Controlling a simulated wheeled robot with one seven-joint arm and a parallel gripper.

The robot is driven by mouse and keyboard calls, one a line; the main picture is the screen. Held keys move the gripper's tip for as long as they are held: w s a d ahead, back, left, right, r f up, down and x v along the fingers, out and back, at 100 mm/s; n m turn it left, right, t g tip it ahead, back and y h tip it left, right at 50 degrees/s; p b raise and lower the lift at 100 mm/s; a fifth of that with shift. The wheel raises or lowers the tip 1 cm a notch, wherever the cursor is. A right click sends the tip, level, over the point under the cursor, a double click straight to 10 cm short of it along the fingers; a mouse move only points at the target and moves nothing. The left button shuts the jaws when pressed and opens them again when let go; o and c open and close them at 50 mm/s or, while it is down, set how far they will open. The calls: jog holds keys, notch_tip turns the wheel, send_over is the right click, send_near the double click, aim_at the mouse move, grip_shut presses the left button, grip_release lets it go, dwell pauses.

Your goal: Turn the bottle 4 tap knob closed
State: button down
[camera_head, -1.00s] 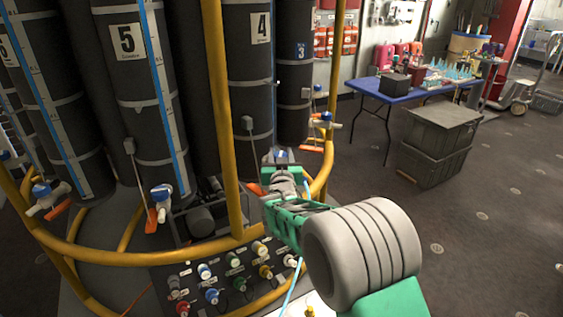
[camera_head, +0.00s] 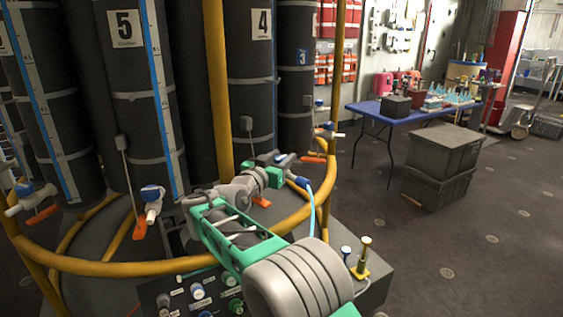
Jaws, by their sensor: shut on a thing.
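Bottle 4 (camera_head: 250,98) is a tall black cylinder with a white "4" label, standing behind the yellow rail. My gripper (camera_head: 277,161) is at the end of my grey and green arm, low in front of bottle 4's right side. It is shut on a small blue part (camera_head: 286,158), which appears to be the bottle 4 tap knob. The tap body is mostly hidden by my gripper and wrist, and the knob's angle cannot be read. An orange lever (camera_head: 262,202) shows just below my wrist.
Yellow rails (camera_head: 110,264) curve round the bottles. Bottle 5's blue and white tap (camera_head: 152,197) is at left, bottle 3's tap (camera_head: 327,131) just right of my gripper. A valve panel (camera_head: 172,290) is below my arm. A blue table (camera_head: 420,113) and grey crates (camera_head: 440,165) stand right.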

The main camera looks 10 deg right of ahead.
jog(key=c, duration=0.9)
grip_release()
jog(key=shift+w, duration=0.1)
jog(key=shift+o, duration=0.2)
notch_tip(320, 180, up, 3)
jog(key=shift+f, duration=0.1)
jog(key=s+r+b, duration=0.1)
jog(key=s+r, duration=0.9)
jog(key=s, duration=0.4)
